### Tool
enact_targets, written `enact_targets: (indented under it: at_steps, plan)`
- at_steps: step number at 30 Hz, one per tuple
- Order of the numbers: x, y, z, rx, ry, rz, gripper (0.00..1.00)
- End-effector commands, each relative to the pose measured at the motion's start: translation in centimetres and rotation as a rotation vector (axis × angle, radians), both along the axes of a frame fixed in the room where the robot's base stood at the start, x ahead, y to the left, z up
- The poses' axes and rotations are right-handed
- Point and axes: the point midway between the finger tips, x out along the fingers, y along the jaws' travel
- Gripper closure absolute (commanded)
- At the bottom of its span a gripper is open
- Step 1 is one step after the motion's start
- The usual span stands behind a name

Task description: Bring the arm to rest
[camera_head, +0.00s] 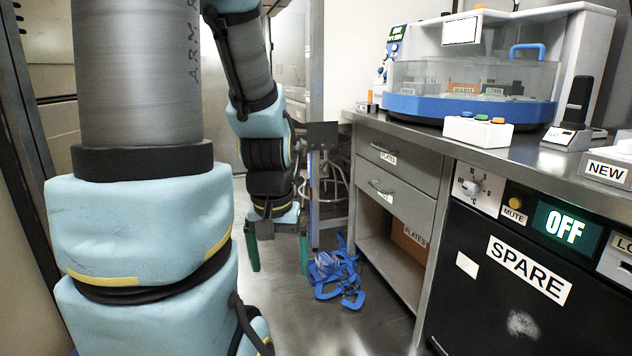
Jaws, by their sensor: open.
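My gripper (279,254) hangs low and points down in the middle of the head view, at the end of my blue-padded arm (258,120). Its two green fingers are spread apart with nothing between them, so it is open and empty. It is over the floor, left of the bench, and appears clear of the bench front. Part of my arm in the foreground fills the left of the view and hides what lies behind it.
A bench (470,150) with drawers and an open shelf runs along the right. A clear-walled blue machine (470,105) stands on it. A black SPARE unit (500,310) is below. Blue tangled items (338,275) lie on the floor right of my gripper. Floor ahead (310,325) is open.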

Motion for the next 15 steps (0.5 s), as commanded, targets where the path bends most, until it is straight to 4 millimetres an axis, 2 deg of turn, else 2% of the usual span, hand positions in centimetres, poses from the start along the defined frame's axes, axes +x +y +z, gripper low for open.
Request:
enact_targets:
  at_steps: [1,15]
  plan:
    - [0.0,0.0,3.2,0.0,0.0,0.0,0.0]
    - [0.0,-0.1,17.8,-0.001,-0.001,0.0,0.0]
